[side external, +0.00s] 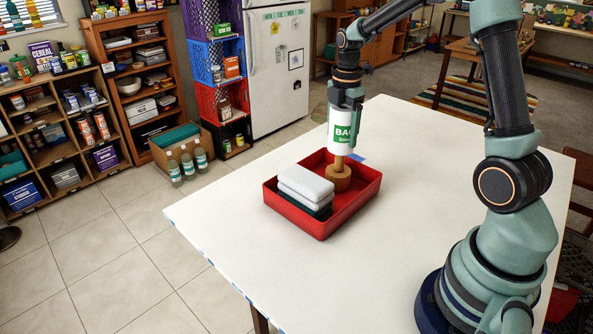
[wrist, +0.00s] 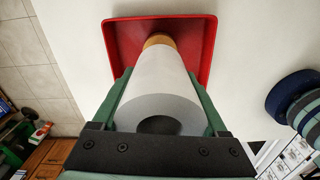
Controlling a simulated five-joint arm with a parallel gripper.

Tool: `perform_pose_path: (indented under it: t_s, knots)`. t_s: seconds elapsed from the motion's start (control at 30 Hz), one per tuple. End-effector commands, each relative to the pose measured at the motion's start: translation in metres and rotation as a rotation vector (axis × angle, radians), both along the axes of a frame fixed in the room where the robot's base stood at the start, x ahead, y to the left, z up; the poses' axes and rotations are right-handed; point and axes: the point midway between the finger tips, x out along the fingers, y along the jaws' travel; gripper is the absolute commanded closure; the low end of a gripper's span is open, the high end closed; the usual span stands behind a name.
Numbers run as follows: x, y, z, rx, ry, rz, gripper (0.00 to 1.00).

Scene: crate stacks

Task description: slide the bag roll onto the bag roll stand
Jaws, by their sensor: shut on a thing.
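The white bag roll (side external: 342,140) with a green label is upright in my gripper (side external: 345,112), which is shut on its sides. The wooden bag roll stand (side external: 337,180) is in the red tray (side external: 348,208), directly below the roll. A short length of its post shows between the roll's lower end and the round base. I cannot tell how much post is inside the roll. In the wrist view, the roll (wrist: 160,85) lies between my two fingers (wrist: 160,73), its near-end hole dark. The stand (wrist: 158,40) shows at the roll's far end.
Folded white cloths (side external: 305,182) lie on a dark folded cloth (side external: 303,205) in the tray's left part, beside the stand. The white table (side external: 400,220) is clear around the tray. Shelves, crates and a fridge stand beyond the table.

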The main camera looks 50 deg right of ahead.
Motion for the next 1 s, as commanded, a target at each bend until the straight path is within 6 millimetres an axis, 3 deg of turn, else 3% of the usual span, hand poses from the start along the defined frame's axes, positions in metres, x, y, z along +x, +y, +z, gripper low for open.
perform_pose_path:
  t_s: [1.0]
  knots:
    - [0.000,0.000,-0.023,0.000,0.001,0.000,0.84]
